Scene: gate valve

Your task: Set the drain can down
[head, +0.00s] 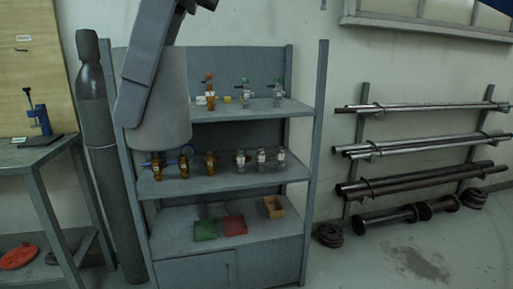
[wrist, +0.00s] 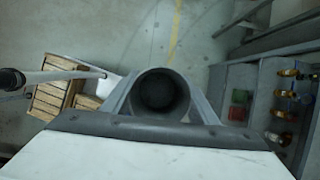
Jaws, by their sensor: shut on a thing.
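In the wrist view the drain can (wrist: 160,70) is a grey cylinder with a round, dark opening facing the camera. My gripper (wrist: 163,103) is shut on it, with a grey finger on each side. The inside of the can is too dark to read. In the head view a plain light grey cylinder (head: 163,105), which seems to be the can, hangs upright in front of the shelf unit, partly covered by my arm. My fingers cannot be made out there.
The shelf unit (head: 310,150) holds several small valves, a green tray (head: 205,230), a red tray (head: 234,225) and a small box (head: 273,207). A gas cylinder (head: 98,150) and a workbench (head: 35,152) stand left. Wooden crates (wrist: 55,88) stand on the floor in the wrist view.

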